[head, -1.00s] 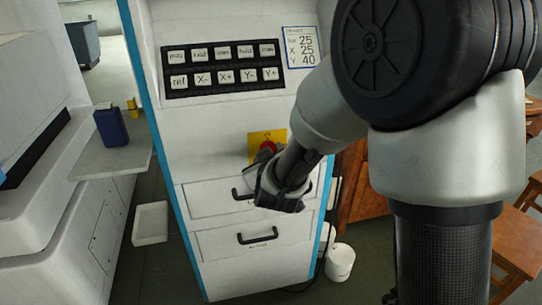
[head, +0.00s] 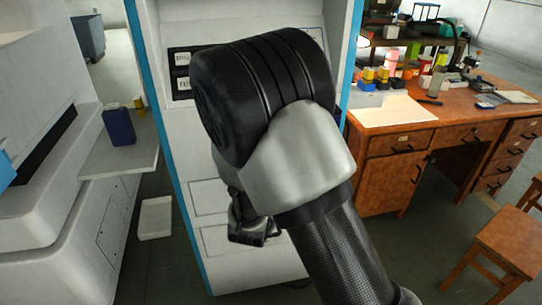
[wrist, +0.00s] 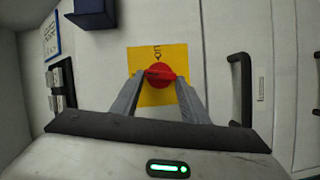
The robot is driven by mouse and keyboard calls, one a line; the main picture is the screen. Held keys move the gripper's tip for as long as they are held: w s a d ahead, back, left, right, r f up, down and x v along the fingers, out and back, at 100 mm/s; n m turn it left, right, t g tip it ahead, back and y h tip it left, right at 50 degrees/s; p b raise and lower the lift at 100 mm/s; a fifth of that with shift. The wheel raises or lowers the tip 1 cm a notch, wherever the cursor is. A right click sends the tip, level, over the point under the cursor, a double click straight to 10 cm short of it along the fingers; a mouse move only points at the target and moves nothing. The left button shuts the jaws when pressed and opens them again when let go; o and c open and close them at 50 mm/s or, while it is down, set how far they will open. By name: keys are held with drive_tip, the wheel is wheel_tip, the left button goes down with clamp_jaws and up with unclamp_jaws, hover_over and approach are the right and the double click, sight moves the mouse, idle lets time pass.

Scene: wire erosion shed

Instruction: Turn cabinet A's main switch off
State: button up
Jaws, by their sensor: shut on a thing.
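The main switch is a red rotary knob (wrist: 160,74) on a yellow square plate (wrist: 143,60) on the cabinet front, seen in the wrist view. The knob's ridge lies across between my fingertips. My gripper (wrist: 158,84) is shut on the red knob, one finger on each side of it. In the head view my arm hides the switch and its plate, and only a dark part of the gripper (head: 250,222) shows low in front of the white cabinet (head: 165,25). Part of a black letter mark shows on the plate above the knob.
In the head view, a cluttered wooden desk (head: 400,140) stands right and a shelf with a blue canister (head: 119,126) left.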

drive_tip(key=shift+a+n+t, duration=0.1)
drive_tip(key=shift+n+t, duration=0.4)
drive_tip(key=shift+n, duration=0.5)
drive_tip(key=shift+w+f, duration=0.1)
drive_tip(key=o, duration=1.1)
drive_tip(key=shift+c, duration=0.2)
drive_tip(key=shift+f, duration=0.1)
drive_tip(key=s+a+p, duration=0.1)
drive_tip(key=s+p, duration=0.1)
drive_tip(key=s, duration=1.5)
drive_tip(key=shift+s+a, duration=0.2)
drive_tip(key=shift+a, duration=0.2)
